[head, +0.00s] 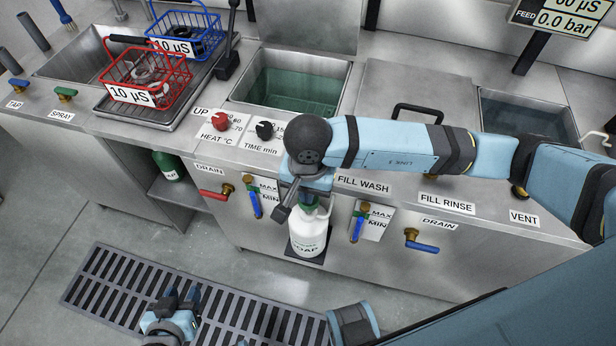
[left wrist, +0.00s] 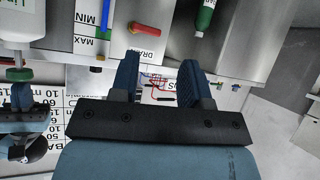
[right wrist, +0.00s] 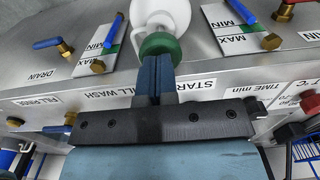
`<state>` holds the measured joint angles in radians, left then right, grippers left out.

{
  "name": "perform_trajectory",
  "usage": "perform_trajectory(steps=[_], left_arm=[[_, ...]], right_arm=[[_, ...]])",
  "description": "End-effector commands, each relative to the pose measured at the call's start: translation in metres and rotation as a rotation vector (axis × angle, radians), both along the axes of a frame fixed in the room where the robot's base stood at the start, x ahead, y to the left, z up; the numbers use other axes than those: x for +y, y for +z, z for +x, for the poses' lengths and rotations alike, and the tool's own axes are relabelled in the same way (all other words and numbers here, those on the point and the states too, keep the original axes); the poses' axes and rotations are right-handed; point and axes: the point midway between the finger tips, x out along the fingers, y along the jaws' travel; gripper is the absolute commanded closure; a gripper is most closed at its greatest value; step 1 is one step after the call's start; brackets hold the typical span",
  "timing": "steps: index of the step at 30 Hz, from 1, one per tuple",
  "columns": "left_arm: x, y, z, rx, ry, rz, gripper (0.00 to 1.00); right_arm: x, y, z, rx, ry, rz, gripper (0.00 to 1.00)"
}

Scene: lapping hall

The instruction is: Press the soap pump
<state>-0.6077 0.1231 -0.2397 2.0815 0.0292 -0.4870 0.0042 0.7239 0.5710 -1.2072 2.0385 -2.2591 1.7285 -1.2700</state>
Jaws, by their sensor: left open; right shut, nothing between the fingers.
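The soap bottle (head: 308,238) is white with a green pump top and stands upright in a small dark holder on the front of the steel counter. In the right wrist view, its green top (right wrist: 160,45) is at the fingertips. My right gripper (head: 307,196) points down directly over the pump; its fingers (right wrist: 156,60) are together and empty. They hide part of the pump, and I cannot tell whether they touch it. My left gripper (head: 172,302) is low over the floor grate, away from the bottle. Its fingers (left wrist: 158,75) are apart with nothing between them.
Valves with red (head: 214,194) and blue handles (head: 355,228) stick out on both sides of the bottle. Red and black knobs (head: 265,130) sit on the counter edge. Red and blue baskets (head: 145,80) stand at the back left. The floor grate (head: 100,285) is clear around my left gripper.

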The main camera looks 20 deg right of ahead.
Motion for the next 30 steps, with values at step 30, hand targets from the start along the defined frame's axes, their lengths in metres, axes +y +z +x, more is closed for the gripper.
perform_trajectory(steps=[30], left_arm=[[0.000,-0.008,0.003,-0.041,-0.017,0.015,0.57]], right_arm=[[0.000,-0.036,-0.001,0.003,-0.001,-0.001,1.00]])
